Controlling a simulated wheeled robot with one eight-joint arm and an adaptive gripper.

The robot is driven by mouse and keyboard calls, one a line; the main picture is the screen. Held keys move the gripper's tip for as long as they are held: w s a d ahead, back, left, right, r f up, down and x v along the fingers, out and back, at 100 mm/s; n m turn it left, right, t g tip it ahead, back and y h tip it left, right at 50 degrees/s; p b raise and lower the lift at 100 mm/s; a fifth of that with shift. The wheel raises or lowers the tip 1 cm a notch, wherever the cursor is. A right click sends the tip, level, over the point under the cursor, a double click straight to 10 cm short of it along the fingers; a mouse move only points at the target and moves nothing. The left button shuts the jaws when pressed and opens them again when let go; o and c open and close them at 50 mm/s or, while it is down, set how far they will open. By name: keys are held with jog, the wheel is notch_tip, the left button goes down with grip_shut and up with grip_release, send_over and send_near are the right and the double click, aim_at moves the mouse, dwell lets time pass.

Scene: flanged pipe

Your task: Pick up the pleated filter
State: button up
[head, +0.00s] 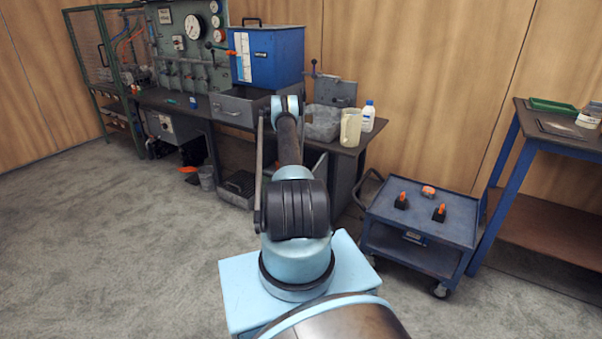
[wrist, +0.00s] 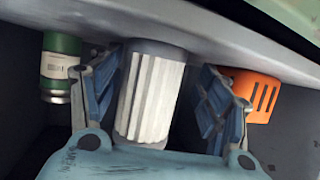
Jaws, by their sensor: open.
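The pleated filter (wrist: 151,98) is a white ribbed cylinder with dark grey end caps, in the middle of the wrist view. My gripper (wrist: 158,70) is open, with one blue-grey finger on each side of the filter. A gap shows at the right finger; the left finger is very close to the filter's side, and I cannot tell whether it touches. The filter's far end meets a pale grey surface (wrist: 215,40). In the head view my arm reaches to the workbench, and neither the gripper fingers nor the filter can be made out there.
In the wrist view a green can (wrist: 60,68) is just left of the left finger, and an orange slotted part (wrist: 254,94) is close behind the right finger. The head view shows a blue box (head: 265,55) on the workbench, a jug (head: 350,127), a bottle (head: 368,116) and a blue cart (head: 418,215).

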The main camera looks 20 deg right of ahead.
jog(key=shift+d, duration=0.25)
jog(key=shift+c, duration=0.2)
jog(key=shift+s+d, duration=0.15)
jog(key=shift+d, duration=0.05)
jog(key=c, duration=1.2)
jog(key=shift+r, duration=0.1)
